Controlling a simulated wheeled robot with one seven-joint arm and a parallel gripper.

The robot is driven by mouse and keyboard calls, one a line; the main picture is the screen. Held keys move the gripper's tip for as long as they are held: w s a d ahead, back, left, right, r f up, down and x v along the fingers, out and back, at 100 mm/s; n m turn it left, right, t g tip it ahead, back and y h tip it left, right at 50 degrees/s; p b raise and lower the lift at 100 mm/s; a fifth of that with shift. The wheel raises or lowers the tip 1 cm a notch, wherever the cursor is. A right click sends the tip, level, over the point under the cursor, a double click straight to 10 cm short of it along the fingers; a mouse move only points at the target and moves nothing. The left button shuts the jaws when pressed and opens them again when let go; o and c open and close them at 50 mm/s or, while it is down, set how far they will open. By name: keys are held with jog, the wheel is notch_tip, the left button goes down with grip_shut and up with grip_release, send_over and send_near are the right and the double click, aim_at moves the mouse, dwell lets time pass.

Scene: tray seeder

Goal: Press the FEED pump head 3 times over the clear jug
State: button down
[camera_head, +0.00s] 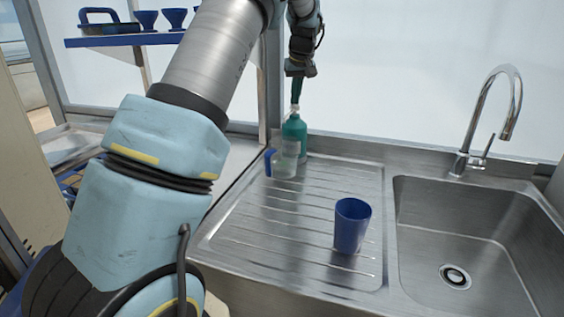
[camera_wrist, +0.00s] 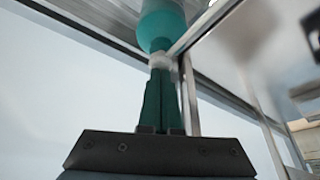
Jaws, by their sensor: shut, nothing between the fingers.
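A teal pump bottle (camera_head: 293,128) stands upright at the back of the ribbed steel drainboard. It also shows in the wrist view (camera_wrist: 163,22). Its label cannot be read. Its pale pump head (camera_wrist: 162,61) is at the tips of my gripper (camera_wrist: 160,72). The clear jug (camera_head: 287,165) with a blue handle stands just in front of the bottle and partly hides it. In the head view my gripper (camera_head: 295,102) points down from above, its green fingers shut and empty. The fingertips are at or just above the pump head; I cannot tell if they touch.
A blue cup (camera_head: 351,228) stands on the drainboard (camera_head: 290,215) nearer the front. A sink basin (camera_head: 455,225) with a tall tap (camera_head: 510,95) is at the right. A blue shelf (camera_head: 120,40) with blue funnels hangs at the upper left. The drainboard between jug and cup is clear.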

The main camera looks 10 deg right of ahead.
jog(key=shift+r+p, duration=1.05)
jog(key=shift+r, duration=0.2)
jog(key=shift+f, duration=0.2)
jog(key=shift+f+b, duration=0.75)
jog(key=shift+f, duration=0.45)
jog(key=shift+r, duration=0.1)
jog(key=shift+r+p, duration=1.1)
jog(key=shift+r, duration=0.2)
